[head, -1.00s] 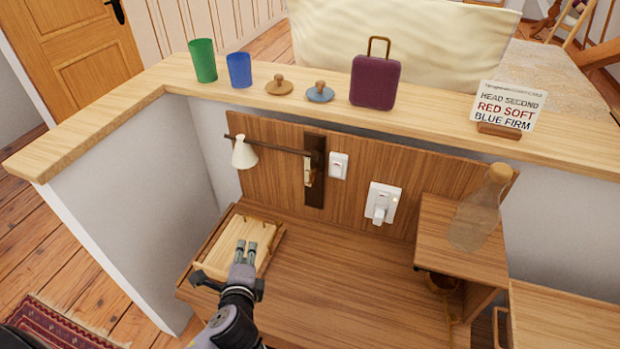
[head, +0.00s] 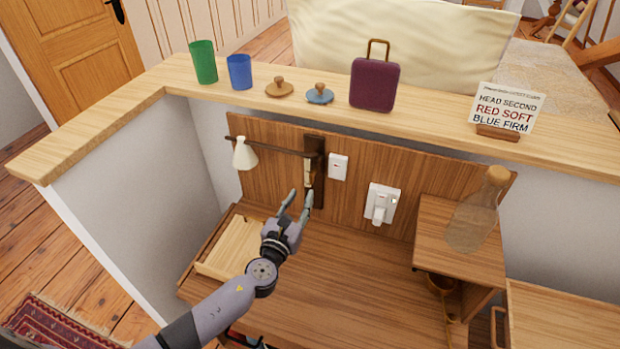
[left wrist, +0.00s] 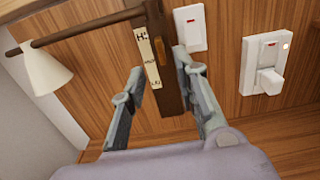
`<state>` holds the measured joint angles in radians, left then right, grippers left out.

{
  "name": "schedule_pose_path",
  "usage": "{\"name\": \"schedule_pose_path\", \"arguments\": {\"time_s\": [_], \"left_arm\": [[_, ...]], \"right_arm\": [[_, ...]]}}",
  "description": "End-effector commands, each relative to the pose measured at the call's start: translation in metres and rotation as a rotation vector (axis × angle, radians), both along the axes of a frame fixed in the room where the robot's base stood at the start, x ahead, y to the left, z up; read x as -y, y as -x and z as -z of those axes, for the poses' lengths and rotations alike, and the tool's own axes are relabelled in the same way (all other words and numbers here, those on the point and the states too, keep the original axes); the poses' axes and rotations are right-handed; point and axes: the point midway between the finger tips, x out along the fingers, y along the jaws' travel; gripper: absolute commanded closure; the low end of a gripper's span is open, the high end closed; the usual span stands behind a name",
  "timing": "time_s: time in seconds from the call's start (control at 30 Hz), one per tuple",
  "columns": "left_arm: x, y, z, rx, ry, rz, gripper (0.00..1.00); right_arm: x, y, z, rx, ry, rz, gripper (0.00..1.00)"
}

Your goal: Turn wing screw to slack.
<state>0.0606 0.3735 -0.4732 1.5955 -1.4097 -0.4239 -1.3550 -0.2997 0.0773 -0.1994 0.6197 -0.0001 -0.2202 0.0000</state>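A dark wooden upright bracket (head: 314,172) on the panel carries the lamp arm (head: 270,147) with its white shade (head: 244,154). A small brass-coloured piece on the bracket (left wrist: 162,50) may be the wing screw; its wings cannot be made out. A pale lettered strip (left wrist: 148,58) lies beside it. My left gripper (head: 299,194) is open and empty, just in front of the bracket's lower part. In the left wrist view its fingers (left wrist: 158,68) stand either side of the bracket, with no contact visible. My right gripper is not in view.
A light switch (head: 338,167) and a socket with plug (head: 382,204) are right of the bracket. A glass carafe (head: 478,212) stands on the side shelf. A pale tray (head: 232,246) lies at left. Cups, lids, a purple case (head: 374,83) and a sign (head: 505,108) line the ledge.

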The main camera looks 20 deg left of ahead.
Motion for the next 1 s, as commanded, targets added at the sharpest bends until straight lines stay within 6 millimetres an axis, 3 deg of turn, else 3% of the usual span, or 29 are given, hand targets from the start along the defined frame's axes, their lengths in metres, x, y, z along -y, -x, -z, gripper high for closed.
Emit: {"name": "schedule_pose_path", "arguments": {"time_s": [0.2, 0.4, 0.8, 1.0], "left_arm": [[0.002, -0.047, 0.000, 0.001, 0.003, -0.001, 0.72], [0.003, -0.073, 0.001, 0.000, 0.003, 0.000, 0.72], [0.003, -0.081, 0.000, 0.000, 0.003, 0.000, 0.72], [0.003, -0.081, 0.000, 0.000, 0.003, -0.001, 0.84]], "right_arm": [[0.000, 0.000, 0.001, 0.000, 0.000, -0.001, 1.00], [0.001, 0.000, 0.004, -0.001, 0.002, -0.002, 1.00], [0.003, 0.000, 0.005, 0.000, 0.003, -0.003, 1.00], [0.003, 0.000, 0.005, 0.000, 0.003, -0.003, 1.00]]}}
